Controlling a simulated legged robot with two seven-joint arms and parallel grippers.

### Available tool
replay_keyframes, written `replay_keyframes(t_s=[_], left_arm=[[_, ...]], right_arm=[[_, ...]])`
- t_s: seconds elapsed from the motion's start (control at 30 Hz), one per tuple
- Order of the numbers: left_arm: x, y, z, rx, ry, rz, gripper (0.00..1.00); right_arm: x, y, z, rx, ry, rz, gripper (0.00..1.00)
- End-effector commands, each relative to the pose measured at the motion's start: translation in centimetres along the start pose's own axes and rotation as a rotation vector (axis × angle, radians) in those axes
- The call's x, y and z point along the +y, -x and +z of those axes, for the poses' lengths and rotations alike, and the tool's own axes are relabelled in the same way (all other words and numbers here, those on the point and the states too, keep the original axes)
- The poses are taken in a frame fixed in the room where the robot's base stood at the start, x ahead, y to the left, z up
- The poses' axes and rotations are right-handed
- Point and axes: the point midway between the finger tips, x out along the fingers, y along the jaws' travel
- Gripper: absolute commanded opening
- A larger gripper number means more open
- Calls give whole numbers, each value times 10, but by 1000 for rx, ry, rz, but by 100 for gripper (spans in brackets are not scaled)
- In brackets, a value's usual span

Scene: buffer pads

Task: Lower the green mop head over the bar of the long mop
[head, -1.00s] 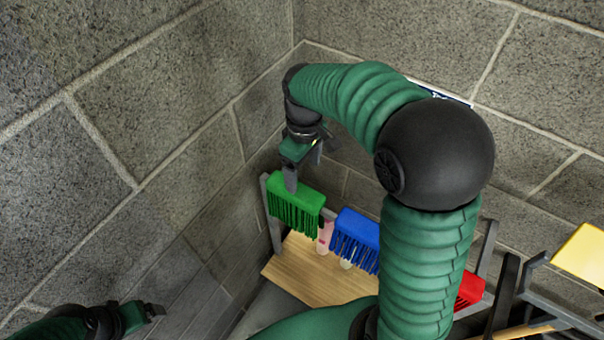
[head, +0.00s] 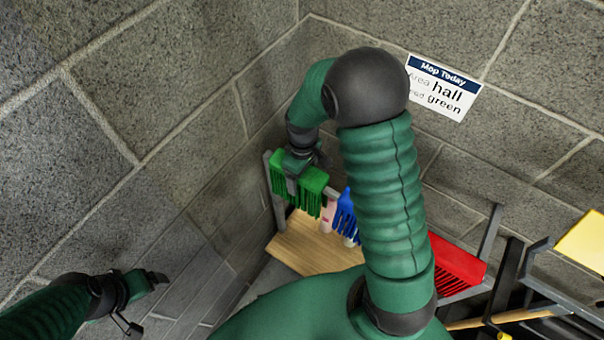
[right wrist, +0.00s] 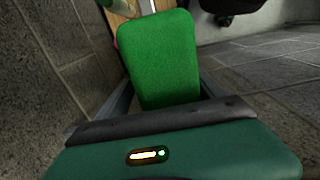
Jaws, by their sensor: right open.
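The green mop head (head: 312,180), a block with hanging strands, hangs on a grey rack in the corner. A wooden handle (head: 505,316) shows at the lower right, but I cannot make out the long mop's bar.
A blue mop head (head: 346,218), partly behind my right arm, and a red one (head: 456,265) hang along the same rack. A wooden board (head: 310,252) lies below. A yellow block (head: 583,243) is at far right. A wall sign (head: 442,88) reads "Mop Today", hall, green. Block walls close the corner.

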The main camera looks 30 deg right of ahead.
Motion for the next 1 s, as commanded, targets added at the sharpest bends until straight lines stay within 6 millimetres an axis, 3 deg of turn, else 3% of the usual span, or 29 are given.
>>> replay_keyframes(t_s=[0.13, 0.7, 0.87, 1.0], left_arm=[[0, 0, 0, 0, 1, 0, 85], [0, 0, 0, 0, 1, 0, 85], [0, 5, -1, 0, 1, 0, 85], [0, 21, -5, 0, 1, 0, 85]], right_arm=[[-2, 1, -2, -1, 3, 2, 77], [0, 0, -1, -1, 2, -1, 2], [1, 6, -1, -1, 2, 0, 0], [1, 24, -1, 0, 2, 0, 0]])
